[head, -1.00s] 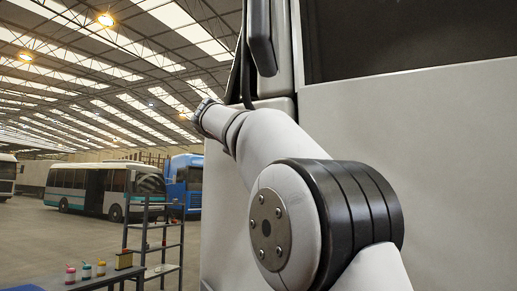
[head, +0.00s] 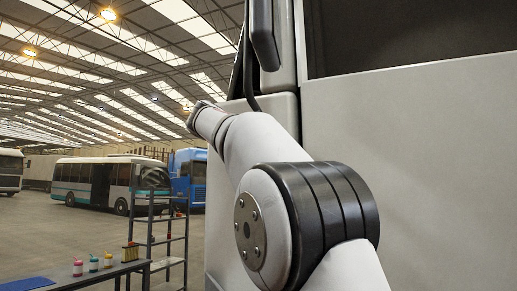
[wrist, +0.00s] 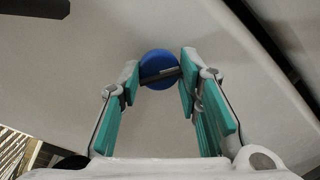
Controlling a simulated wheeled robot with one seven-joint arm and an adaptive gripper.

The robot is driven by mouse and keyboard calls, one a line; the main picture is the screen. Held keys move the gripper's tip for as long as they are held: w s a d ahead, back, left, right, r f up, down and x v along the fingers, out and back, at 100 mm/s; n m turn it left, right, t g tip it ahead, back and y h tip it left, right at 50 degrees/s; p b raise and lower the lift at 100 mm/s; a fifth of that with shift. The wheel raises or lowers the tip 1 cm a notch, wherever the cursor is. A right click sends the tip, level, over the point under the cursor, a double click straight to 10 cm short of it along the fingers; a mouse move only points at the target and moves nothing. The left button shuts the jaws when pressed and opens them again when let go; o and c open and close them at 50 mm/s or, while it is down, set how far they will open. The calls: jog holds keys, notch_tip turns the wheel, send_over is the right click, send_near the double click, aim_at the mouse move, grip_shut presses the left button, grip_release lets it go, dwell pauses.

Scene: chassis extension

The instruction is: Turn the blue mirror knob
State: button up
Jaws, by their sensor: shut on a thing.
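The blue mirror knob (wrist: 159,66) is a round blue disc at the top middle of the wrist view, against the pale vehicle panel. My gripper (wrist: 160,79), with teal-padded fingers, has its fingertips on either side of the knob and is shut on it. A dark bar crosses the knob's lower part between the fingertips. In the head view the knob and the fingers are hidden; my arm reaches toward the pale vehicle's front corner. A dark mirror (head: 263,33) hangs at that corner.
The pale vehicle body (head: 420,170) fills the right side. A metal shelf rack (head: 160,235) and a bench with small paint pots (head: 93,264) stand at lower left. A bus (head: 105,184) and a blue truck (head: 188,177) are parked farther back on open floor.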

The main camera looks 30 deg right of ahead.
jog(key=shift+n, duration=0.4)
jog(key=o, duration=1.1)
jog(key=v, duration=1.2)
jog(key=shift+a, duration=0.1)
